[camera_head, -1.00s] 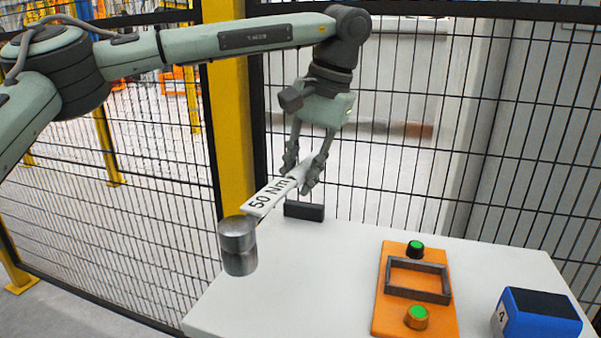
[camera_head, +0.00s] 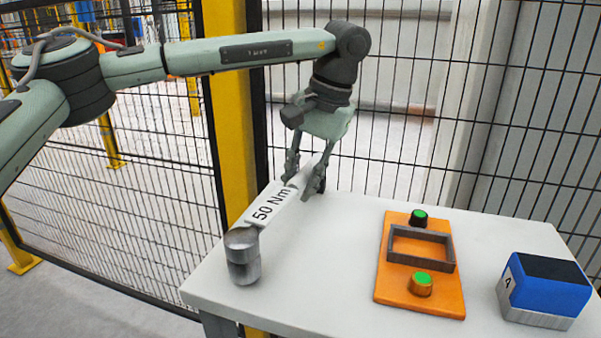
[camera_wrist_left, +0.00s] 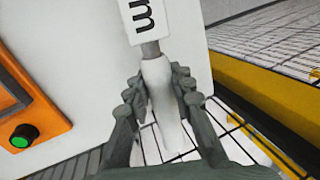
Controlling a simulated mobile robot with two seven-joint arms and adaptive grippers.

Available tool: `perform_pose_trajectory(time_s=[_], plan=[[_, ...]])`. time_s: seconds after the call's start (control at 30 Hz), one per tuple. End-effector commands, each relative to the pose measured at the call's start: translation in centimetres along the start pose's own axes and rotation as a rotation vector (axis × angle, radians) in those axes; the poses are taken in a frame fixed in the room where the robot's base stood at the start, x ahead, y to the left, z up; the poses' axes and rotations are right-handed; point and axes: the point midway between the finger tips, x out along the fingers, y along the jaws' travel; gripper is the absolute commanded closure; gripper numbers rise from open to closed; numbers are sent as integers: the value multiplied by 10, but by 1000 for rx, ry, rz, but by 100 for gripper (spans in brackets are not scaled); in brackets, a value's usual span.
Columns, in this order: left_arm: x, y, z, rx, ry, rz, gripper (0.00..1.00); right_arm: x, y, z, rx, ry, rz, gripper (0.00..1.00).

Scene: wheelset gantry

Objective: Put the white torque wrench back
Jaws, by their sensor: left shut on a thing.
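The white torque wrench (camera_head: 268,208) carries a "50 Nm" label. My left gripper (camera_head: 305,190) is shut on its handle near the back left of the white table. In the left wrist view the gripper (camera_wrist_left: 160,92) has its fingers on either side of the white handle (camera_wrist_left: 158,82), with a grey neck and part of the label beyond. The wrench's front end overlaps the top of a metal cylinder (camera_head: 244,265) at the table's left edge; I cannot tell whether they touch. My right gripper is not in view.
An orange panel (camera_head: 388,285) with a dark frame and two green buttons lies mid-table. A blue block (camera_head: 545,283) on a grey base stands at the right. Wire fencing and a yellow post (camera_head: 227,110) stand behind the table. The front middle of the table (camera_head: 320,270) is clear.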

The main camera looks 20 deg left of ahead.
Motion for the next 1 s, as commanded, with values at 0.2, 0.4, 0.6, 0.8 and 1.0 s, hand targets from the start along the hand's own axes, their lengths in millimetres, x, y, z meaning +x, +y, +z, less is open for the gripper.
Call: perform_pose_trajectory(time_s=[0.2,0.4,0.6,0.8,1.0], plan=[[6,1,0,-1,2,0,100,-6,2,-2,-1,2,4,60],[6,1,0,-1,2,0,100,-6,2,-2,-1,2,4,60],[6,2,0,-1,2,0,100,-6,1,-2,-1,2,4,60],[9,2,-1,-1,2,0,100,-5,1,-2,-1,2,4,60],[13,3,-1,-2,2,0,100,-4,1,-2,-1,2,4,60]])
